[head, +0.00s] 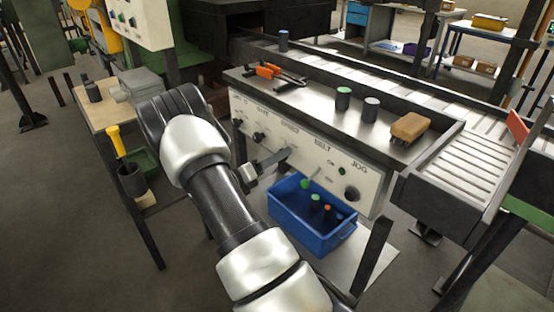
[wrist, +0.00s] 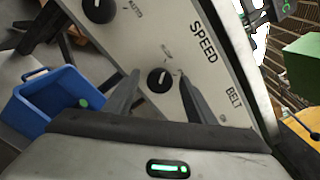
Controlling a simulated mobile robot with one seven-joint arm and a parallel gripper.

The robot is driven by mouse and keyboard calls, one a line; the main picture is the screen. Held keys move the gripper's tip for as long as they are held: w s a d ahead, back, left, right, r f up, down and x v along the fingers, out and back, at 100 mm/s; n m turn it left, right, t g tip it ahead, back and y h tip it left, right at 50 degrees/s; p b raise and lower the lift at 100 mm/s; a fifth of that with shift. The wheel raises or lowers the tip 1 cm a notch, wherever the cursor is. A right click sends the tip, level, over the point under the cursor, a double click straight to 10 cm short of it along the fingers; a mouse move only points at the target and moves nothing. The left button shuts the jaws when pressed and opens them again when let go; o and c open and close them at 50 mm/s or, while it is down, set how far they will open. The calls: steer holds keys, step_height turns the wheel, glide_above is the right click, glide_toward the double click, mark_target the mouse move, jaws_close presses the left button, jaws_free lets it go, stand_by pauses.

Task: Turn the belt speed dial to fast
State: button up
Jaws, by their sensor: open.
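The belt speed dial (wrist: 159,79) is a small black knob with a white mark on a pale sloping panel, beside the word SPEED in the wrist view. Small lettering around it is too small to read. My gripper (wrist: 160,85) is open, with one finger on each side of the dial in the picture; I cannot tell whether either touches it. In the head view my gripper (head: 284,155) reaches to the middle of the control panel (head: 318,160) and hides the dial.
A larger black knob (wrist: 97,9) sits farther along the panel. A blue crate (head: 300,236) with several coloured cylinders stands below the panel. A roller conveyor (head: 467,160) runs behind.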

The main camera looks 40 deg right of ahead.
steer(key=shift+d, duration=0.15)
steer(key=c, duration=1)
steer(key=shift+c, duration=0.2)
steer(key=shift+m, duration=0.4)
steer(key=m+b, duration=0.2)
steer(key=m, duration=1.1)
steer(key=shift+s+b, duration=0.1)
steer(key=shift+b, duration=0.3)
steer(key=o, duration=1)
